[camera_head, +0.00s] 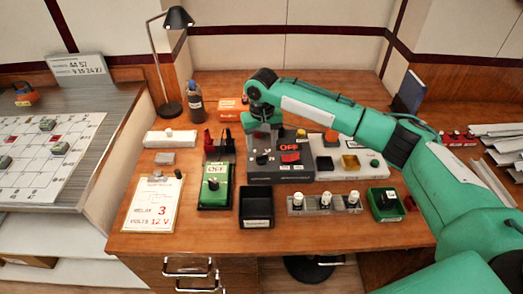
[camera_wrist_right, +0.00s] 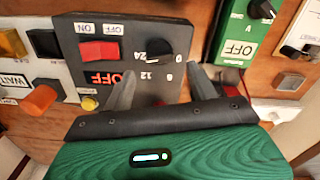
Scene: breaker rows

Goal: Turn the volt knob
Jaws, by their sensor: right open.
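The volt knob (camera_wrist_right: 160,48) is a black round knob on a dark control box (camera_wrist_right: 172,92), with 24, 12, 6 and 0 printed around it. Where its pointer is turned is hard to tell. The box also shows in the head view (camera_head: 298,174), at the middle of the desk. My right gripper (camera_wrist_right: 163,80) is open, its two fingers apart on either side of the knob's column in the wrist view, with no clear contact. In the head view the right gripper (camera_head: 263,138) hangs over the box's left end, partly covering the knob. My left gripper is out of view.
The box has a red switch (camera_wrist_right: 98,50) and a lit red OFF display (camera_wrist_right: 103,78). A green meter (camera_head: 215,186) and black tray (camera_head: 256,206) stand in front left. A card (camera_head: 152,204) reads relay 3, volts 12 V. A lamp (camera_head: 170,108) stands behind left.

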